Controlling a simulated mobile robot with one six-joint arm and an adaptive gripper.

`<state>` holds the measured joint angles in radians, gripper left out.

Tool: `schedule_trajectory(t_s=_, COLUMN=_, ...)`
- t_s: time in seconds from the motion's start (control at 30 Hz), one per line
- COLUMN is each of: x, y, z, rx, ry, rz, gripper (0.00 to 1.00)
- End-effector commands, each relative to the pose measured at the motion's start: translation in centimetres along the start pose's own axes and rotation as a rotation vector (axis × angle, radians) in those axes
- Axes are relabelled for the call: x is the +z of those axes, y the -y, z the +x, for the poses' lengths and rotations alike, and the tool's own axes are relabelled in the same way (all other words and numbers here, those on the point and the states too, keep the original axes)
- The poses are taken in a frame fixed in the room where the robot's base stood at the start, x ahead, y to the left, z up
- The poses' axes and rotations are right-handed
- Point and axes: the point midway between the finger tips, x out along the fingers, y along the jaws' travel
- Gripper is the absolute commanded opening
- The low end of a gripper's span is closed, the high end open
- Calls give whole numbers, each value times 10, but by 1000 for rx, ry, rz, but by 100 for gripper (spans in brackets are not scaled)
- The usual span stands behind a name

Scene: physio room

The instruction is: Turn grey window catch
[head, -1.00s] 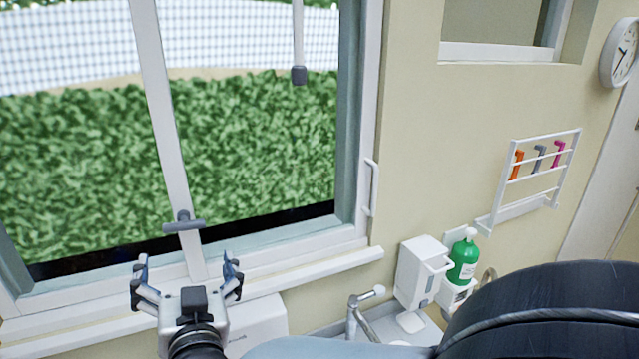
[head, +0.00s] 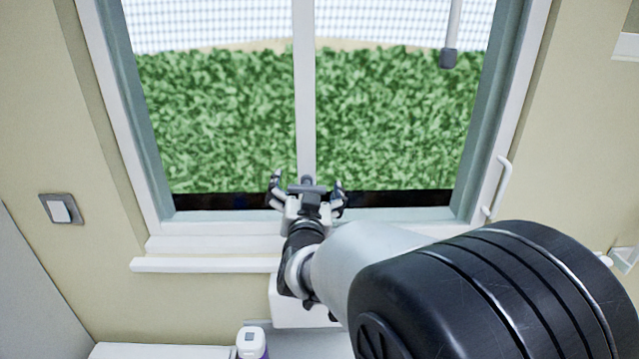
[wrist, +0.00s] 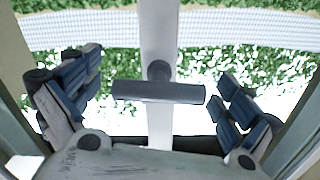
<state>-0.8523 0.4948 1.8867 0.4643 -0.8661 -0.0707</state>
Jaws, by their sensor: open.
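The grey window catch (head: 307,188) is a short crossbar on a stub, mounted low on the white middle post (head: 305,100) of the window. In the wrist view the catch (wrist: 158,91) lies level across the post. My gripper (head: 307,183) is open in front of it, one finger on each side. In the wrist view my gripper (wrist: 155,95) shows its blue-padded fingers spread wide, the bar between them. The bar's right end looks near the right finger; I cannot tell whether they touch. The lower part of the post is hidden by my gripper.
A white sill (head: 200,265) runs below the window, with a white box (head: 290,308) under it. A white handle (head: 498,186) is on the right frame. A grey-tipped rod (head: 448,58) hangs at upper right. A light switch (head: 62,208) is on the left wall. A white-capped bottle (head: 251,342) stands low.

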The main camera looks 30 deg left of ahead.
Motion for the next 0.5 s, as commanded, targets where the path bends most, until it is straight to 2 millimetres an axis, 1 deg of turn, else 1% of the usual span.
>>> schedule_trajectory(t_s=0.1, x=0, y=0, z=0, rx=0, ry=0, rz=0, gripper=98)
schedule_trajectory(t_s=0.5, x=0, y=0, z=0, rx=0, ry=0, rz=0, gripper=71)
